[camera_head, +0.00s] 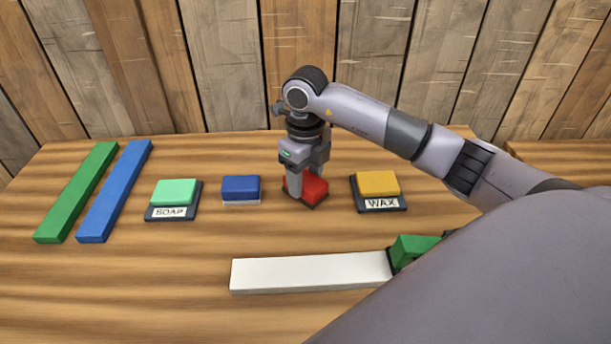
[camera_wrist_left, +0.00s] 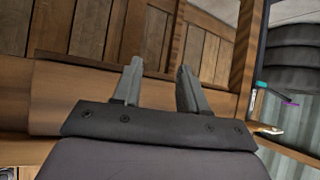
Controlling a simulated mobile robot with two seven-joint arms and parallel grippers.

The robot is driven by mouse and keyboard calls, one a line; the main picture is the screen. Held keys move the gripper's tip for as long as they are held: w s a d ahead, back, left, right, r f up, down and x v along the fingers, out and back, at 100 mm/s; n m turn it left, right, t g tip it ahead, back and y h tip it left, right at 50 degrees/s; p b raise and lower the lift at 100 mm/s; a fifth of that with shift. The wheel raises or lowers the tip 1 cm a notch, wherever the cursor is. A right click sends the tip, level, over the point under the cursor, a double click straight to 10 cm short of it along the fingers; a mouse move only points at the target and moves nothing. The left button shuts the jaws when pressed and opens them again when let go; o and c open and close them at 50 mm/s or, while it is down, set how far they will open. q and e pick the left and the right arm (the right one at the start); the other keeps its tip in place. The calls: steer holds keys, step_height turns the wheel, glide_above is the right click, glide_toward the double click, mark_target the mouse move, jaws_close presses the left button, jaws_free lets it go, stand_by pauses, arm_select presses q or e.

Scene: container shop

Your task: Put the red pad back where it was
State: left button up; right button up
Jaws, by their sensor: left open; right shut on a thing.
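The red pad (camera_head: 315,190) is between the blue pad and the yellow pad on the wooden table, turned at an angle to them. My right gripper (camera_head: 306,184) reaches down from above and is shut on it, hiding part of its top and left side. A dark edge shows under the red pad; I cannot tell whether it rests on the table or hangs just above it. My left gripper (camera_wrist_left: 160,68) is open and empty in the left wrist view, away from the pads.
A green pad (camera_head: 174,192) sits on a SOAP holder (camera_head: 170,213), a yellow pad (camera_head: 377,183) on a WAX holder (camera_head: 381,204). A blue pad (camera_head: 240,188) stands between. Green (camera_head: 78,192) and blue (camera_head: 115,192) bars lie left; a white bar (camera_head: 310,273) and green block (camera_head: 413,249) lie in front.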

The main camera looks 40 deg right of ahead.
mark_target(306, 179)
steer(key=shift+f, duration=0.1)
steer(key=o, duration=1)
step_height(306, 179, up, 12)
steer(key=shift+p, duration=0.35)
